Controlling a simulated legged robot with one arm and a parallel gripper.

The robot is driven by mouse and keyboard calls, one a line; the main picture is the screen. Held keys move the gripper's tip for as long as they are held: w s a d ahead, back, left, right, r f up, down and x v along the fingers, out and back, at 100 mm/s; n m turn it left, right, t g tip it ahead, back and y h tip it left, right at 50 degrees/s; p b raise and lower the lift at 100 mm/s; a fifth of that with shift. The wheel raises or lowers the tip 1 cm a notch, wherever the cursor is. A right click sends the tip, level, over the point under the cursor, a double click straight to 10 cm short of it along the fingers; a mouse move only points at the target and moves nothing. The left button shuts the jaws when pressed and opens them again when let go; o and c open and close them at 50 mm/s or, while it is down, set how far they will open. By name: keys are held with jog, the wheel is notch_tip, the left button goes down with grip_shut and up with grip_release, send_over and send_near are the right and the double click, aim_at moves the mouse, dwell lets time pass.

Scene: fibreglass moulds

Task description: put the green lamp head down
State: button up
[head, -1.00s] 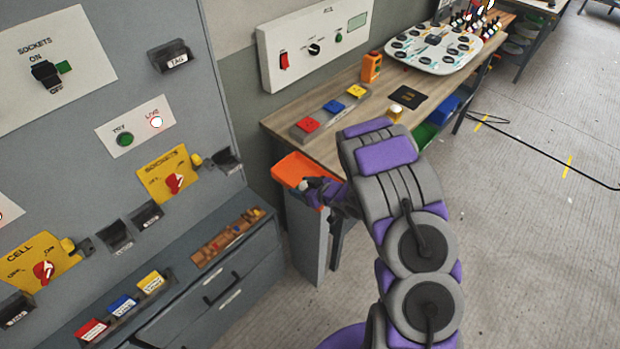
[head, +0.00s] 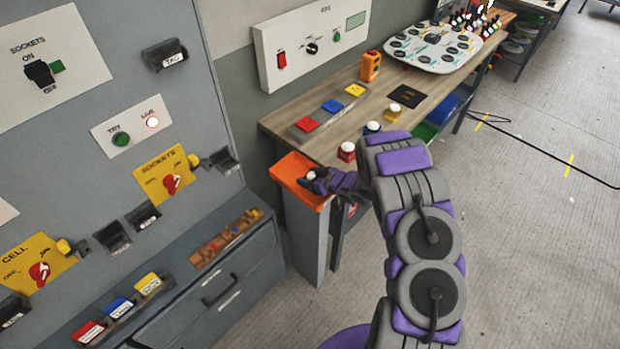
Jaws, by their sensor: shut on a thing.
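My gripper (head: 312,178) is over the orange tray (head: 283,172), which sits on top of a grey post. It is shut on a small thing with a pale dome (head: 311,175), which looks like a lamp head. Its green part is hidden by the fingers or too small to see, and I cannot tell if it touches the tray floor.
The wooden bench (head: 330,140) holds red (head: 307,124), blue (head: 332,106) and yellow (head: 355,90) blocks, a black pad (head: 406,96) and an orange box (head: 370,66). A grey cabinet (head: 240,285) with drawers and switch panels is on the left. Open floor lies to the right.

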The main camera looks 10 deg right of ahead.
jog(key=shift+a, duration=0.6)
jog(key=o, duration=0.9)
jog(key=shift+a, duration=0.25)
jog(key=shift+o, duration=1.4)
jog(key=shift+d, duration=0.7)
jog(key=shift+s+r, duration=0.3)
jog(key=shift+s, duration=0.1)
jog(key=p+v, duration=0.1)
jog(key=v, duration=1)
jog(key=shift+w+d, duration=0.1)
jog(key=shift+w, duration=0.05)
jog(key=shift+r, duration=0.1)
